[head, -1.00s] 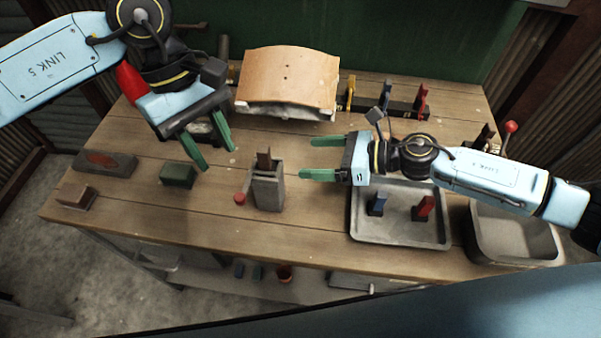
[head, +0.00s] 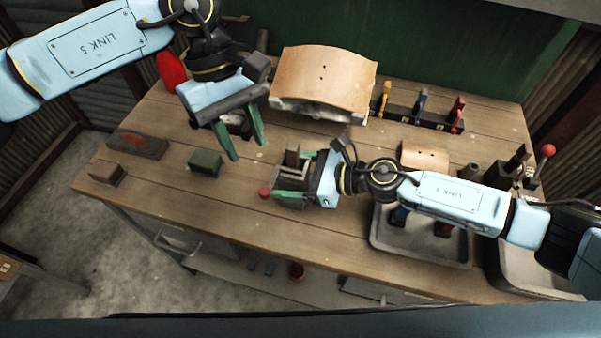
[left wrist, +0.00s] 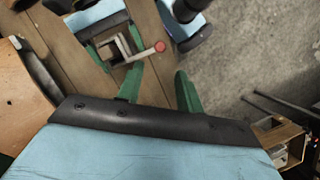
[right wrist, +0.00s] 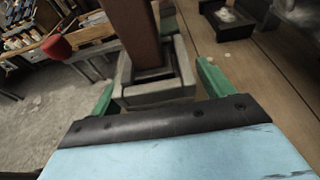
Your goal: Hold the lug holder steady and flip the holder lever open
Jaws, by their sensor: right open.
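The lug holder is a grey box (right wrist: 156,92) with a brown upright lug (right wrist: 135,35) in its slot. Its lever ends in a red ball knob (head: 265,192), on the holder's left in the head view. My right gripper (head: 290,178) is open, with its green fingers on either side of the holder. Contact with the holder's walls is unclear. My left gripper (head: 248,150) is open and empty, above the table and behind and left of the holder. In the left wrist view the knob (left wrist: 160,46) lies just beyond the space between its fingertips.
A green block (head: 206,161) and a brown block (head: 106,173) lie to the left. A curved tan panel on a stand (head: 322,78) is behind. A rack of colored clips (head: 422,120) stands at back right. A metal tray (head: 420,250) lies under my right arm.

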